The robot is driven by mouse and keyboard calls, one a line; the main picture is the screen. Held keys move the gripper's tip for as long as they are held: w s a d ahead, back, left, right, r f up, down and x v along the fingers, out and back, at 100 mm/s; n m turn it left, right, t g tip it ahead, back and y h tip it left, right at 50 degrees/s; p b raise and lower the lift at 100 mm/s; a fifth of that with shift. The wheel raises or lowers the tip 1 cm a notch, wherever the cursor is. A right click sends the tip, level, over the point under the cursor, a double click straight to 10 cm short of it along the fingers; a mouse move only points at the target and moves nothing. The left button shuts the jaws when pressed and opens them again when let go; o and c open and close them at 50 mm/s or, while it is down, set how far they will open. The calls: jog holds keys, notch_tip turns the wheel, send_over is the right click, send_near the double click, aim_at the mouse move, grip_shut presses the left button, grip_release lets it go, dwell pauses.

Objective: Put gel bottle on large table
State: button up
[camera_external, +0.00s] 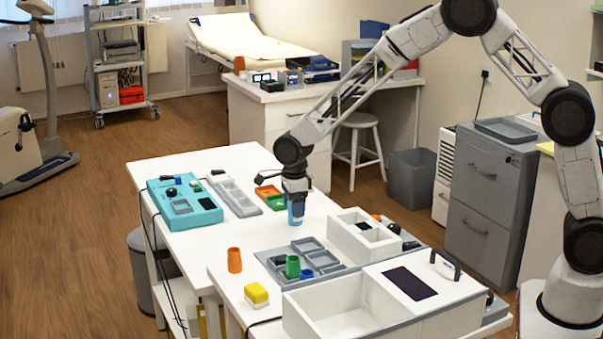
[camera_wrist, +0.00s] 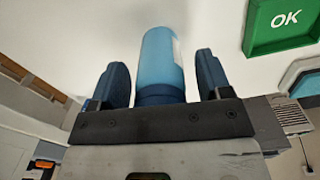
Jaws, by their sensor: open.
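A blue bottle (camera_external: 296,213), which looks like the gel bottle, appears upright on the white large table (camera_external: 250,229). My gripper (camera_external: 295,197) points down directly over it. In the wrist view the light blue bottle (camera_wrist: 162,62) has a dark blue end toward the palm and a pale label on its right side. My gripper (camera_wrist: 161,82) is open, with one finger on each side of the bottle. A gap shows between the bottle and each finger.
A turquoise case (camera_external: 185,201), a grey tray (camera_external: 236,197) and orange and green trays (camera_external: 270,194) lie left of the bottle. Nearer stand an orange cup (camera_external: 234,260), a grey organizer (camera_external: 275,255) and a white divided box (camera_external: 365,237). Clear tabletop lies left of the bottle.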

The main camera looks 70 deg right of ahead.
notch_tip(320, 180, up, 12)
jog(key=shift+r, duration=0.15)
dwell(0.6)
dwell(0.4)
jog(key=shift+s+a+r, duration=0.1)
jog(key=shift+s+r, duration=0.15)
jog(key=shift+r, duration=0.05)
jog(key=s+a+r+n, duration=0.2)
jog(key=s+r+n, duration=0.3)
jog(key=s, duration=0.3)
jog(key=s+a+r+n+t, duration=0.1)
jog(key=s+r+n, duration=0.35)
jog(key=s, duration=0.45)
jog(key=s+a+r+n, duration=0.2)
jog(key=s+r+n, duration=0.2)
jog(key=s+r, duration=0.3)
jog(key=s+a+f+n+t, duration=0.1)
jog(key=s+n, duration=1.4)
jog(key=s, duration=1.5)
jog(key=shift+a+f+t, duration=0.3)
jog(key=shift+a+f, duration=0.05)
jog(key=shift+a, duration=0.35)
